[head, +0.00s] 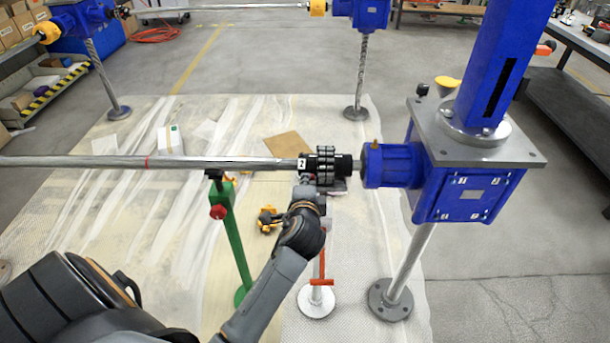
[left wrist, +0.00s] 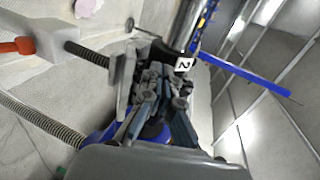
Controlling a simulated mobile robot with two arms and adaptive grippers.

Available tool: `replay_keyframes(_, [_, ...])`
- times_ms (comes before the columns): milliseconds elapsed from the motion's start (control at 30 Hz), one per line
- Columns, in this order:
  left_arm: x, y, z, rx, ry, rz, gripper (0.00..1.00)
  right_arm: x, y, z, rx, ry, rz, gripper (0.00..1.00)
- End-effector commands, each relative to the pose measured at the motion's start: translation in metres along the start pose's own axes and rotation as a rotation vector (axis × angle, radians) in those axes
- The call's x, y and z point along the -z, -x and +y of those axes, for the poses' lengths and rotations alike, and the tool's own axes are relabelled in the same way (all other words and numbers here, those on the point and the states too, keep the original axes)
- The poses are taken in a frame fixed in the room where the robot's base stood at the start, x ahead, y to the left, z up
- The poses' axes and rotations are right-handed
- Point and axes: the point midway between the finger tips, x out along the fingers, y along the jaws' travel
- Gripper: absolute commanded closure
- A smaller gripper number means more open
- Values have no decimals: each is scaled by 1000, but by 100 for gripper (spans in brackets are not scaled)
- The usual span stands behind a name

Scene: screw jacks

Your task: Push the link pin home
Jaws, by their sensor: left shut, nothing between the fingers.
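A black chain coupling (head: 325,165) joins the long steel shaft (head: 220,162) to the blue screw jack gearbox (head: 470,195) at the right. A tag marked 2 (head: 302,164) sits at the coupling's left end; this tag also shows in the left wrist view (left wrist: 184,64). My left gripper (head: 308,186) is just below the coupling's left part, its fingers pointing up at it. In the left wrist view its fingers (left wrist: 163,92) are shut and empty, close to the chain and covering part of it. I cannot tell the link pin from the chain, or whether the fingers touch it.
A green stand (head: 237,235) with a red knob is under the shaft, left of my forearm. A steel stand (head: 317,298) with an orange handle is below the coupling. Open floor lies at the lower right.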

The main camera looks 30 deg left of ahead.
Motion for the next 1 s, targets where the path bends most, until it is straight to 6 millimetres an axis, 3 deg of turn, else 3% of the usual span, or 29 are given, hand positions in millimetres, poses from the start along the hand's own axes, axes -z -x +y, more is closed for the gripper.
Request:
replay_keyframes(267, [0, 4, -1, 1, 1, 1, 100, 0, 3, -1, 1, -1, 0, 60])
replay_keyframes(1000, [-1, 58, -1, 0, -1, -3, 100, 4, 32, -2, 3, -2, 1, 60])
